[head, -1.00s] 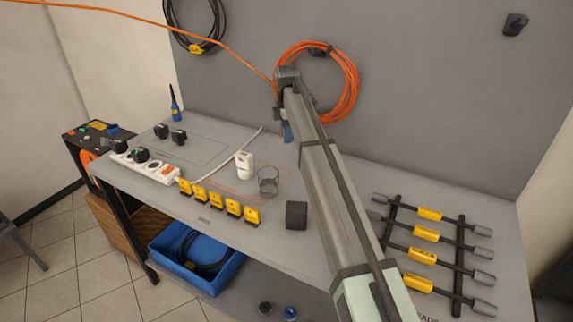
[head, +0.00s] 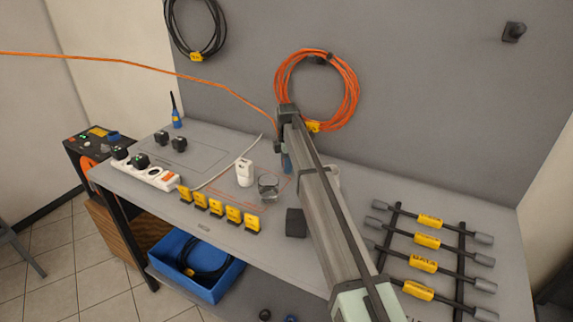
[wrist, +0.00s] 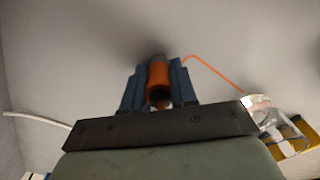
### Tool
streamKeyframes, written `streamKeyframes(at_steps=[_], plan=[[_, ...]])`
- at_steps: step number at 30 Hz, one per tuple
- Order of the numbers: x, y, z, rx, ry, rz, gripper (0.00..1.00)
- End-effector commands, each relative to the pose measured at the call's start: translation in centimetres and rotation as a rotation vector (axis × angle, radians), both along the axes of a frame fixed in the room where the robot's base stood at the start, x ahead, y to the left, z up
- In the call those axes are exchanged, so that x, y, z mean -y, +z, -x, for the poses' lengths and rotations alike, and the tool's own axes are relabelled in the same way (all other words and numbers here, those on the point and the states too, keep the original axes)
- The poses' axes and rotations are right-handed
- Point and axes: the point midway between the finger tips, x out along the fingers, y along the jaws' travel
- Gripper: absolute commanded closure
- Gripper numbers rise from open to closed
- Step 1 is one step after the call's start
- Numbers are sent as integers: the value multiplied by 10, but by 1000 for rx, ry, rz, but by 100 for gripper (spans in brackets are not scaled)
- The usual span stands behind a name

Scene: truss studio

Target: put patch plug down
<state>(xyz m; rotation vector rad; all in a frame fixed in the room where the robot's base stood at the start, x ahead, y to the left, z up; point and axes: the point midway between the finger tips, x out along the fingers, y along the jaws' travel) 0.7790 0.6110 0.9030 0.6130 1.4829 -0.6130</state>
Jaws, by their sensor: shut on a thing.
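The patch plug (wrist: 158,78) is an orange cylinder in the wrist view, held between the two blue-grey fingers of my gripper (wrist: 158,68). A thin orange line (wrist: 215,72) shows to its upper right. The plug cannot be made out there, and my arm covers part of the bench. An orange cable (head: 150,65) crosses from the left to my wrist. I cannot tell whether the plug touches the bench.
A white adapter (head: 245,172), a clear glass (head: 268,187) and a black block (head: 296,222) stand near my gripper. Yellow tags (head: 217,208) line the front edge. A power strip (head: 150,172) lies left, a cable rack (head: 395,225) right. An orange coil (head: 350,90) hangs behind.

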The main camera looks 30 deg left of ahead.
Motion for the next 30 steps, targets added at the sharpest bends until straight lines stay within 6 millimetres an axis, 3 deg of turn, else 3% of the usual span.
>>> streamKeyframes(at_steps=[8,9,16,25,30], plan=[[0,-3,0,0,0,0,100],[0,-2,0,0,0,0,69],[0,-2,0,0,0,0,47],[0,0,0,0,0,0,47],[0,18,-1,1,0,-1,47]])
